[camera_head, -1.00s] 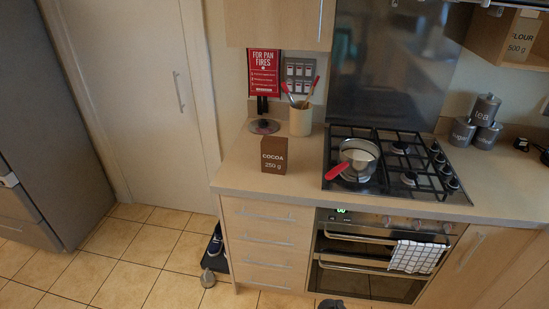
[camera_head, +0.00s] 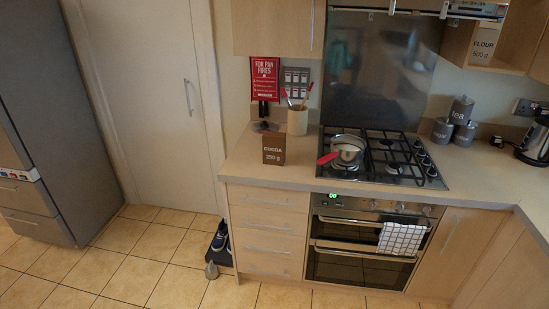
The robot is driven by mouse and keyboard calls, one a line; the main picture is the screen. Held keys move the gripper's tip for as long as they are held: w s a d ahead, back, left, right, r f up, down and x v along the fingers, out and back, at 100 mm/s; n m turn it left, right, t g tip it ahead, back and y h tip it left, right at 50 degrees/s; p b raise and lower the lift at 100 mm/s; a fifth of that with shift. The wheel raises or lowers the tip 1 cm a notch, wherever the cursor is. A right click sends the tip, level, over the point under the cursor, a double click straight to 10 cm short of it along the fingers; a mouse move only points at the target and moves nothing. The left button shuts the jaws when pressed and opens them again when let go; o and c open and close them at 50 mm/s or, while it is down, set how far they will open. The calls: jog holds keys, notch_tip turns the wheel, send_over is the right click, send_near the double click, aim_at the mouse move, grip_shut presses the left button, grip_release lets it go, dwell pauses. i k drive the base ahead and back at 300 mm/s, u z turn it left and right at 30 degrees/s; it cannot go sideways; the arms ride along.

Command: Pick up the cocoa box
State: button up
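The cocoa box (camera_head: 273,150) is a brown upright box with pale lettering reading "COCOA 250 g". It stands on the light wood counter (camera_head: 240,168), near the front edge and left of the gas hob. Nothing touches it from the front. My gripper is not in view.
A pan with a red handle (camera_head: 347,150) sits on the hob (camera_head: 385,172) to the right. Shoes on a dark mat (camera_head: 218,251) lie by the drawers (camera_head: 267,235). The tiled floor (camera_head: 130,262) is mostly open.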

aim_at(273, 143)
jog(key=k, duration=0.65)
jog(key=u, duration=0.4)
jog(key=i, duration=0.6)
jog(key=u, duration=0.95)
jog(key=i, duration=1.25)
jog(key=u, duration=0.55)
